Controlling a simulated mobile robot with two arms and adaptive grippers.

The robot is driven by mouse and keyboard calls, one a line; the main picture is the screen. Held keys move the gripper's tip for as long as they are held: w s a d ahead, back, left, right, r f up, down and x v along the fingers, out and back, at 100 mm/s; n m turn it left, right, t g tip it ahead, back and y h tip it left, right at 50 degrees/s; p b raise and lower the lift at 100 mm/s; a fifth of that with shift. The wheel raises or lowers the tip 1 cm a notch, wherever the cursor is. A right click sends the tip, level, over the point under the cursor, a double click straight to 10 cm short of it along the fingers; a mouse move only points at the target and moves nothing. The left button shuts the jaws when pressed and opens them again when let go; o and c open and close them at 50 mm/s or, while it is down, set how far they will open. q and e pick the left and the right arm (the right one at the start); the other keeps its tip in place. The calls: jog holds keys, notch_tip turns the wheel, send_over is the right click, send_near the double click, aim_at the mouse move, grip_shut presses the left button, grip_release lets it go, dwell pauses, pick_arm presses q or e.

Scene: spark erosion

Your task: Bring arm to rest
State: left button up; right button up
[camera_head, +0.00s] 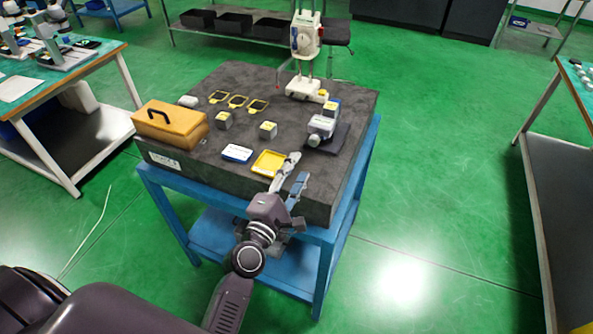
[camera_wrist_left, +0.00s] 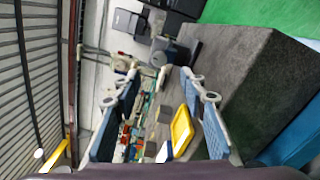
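My left gripper (camera_head: 299,166) is at the front edge of a dark stone-topped table (camera_head: 330,196), just right of a yellow square tray (camera_head: 269,163). Its two fingers are spread apart with nothing between them. In the left wrist view the fingers of this gripper (camera_wrist_left: 160,76) also stand apart, with the yellow tray (camera_wrist_left: 181,131) seen between them and the grey table top beyond. I cannot tell how high the fingers are above the table. My right gripper is in neither view.
On the table stand an orange case (camera_head: 172,125), a blue-and-white box (camera_head: 237,153), small grey blocks (camera_head: 268,130), yellow frames (camera_head: 237,101), a grey device (camera_head: 322,128) and a white stand (camera_head: 305,88). Workbenches flank it left (camera_head: 100,60) and right (camera_head: 562,180). Green floor lies between.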

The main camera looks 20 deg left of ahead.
pick_arm(q)
jog(key=shift+d, duration=0.1)
dwell(0.3)
jog(key=s+d+f+m+g+h, duration=0.5)
jog(key=s+d+f+m+g, duration=0.4)
jog(key=m, duration=0.5)
jog(key=s+a+f+m+g+y, duration=0.25)
jog(key=s+a+m, duration=0.2)
jog(key=s, duration=0.55)
jog(key=s+a+f+m+g+y, duration=0.25)
jog(key=s+a+m, duration=0.2)
jog(key=s, duration=0.55)
notch_tip(320, 180, down, 29)
jog(key=s+m+g+b, duration=0.1)
jog(key=s+g+b, duration=0.1)
jog(key=s+b, duration=0.1)
jog(key=s+a+f+g+b, duration=0.1)
jog(key=s+a+f, duration=0.2)
jog(key=s+f, duration=1.3)
jog(key=shift+s+a+f+y+b, duration=0.2)
jog(key=shift+f+y+b, duration=0.15)
jog(key=shift+f, duration=0.55)
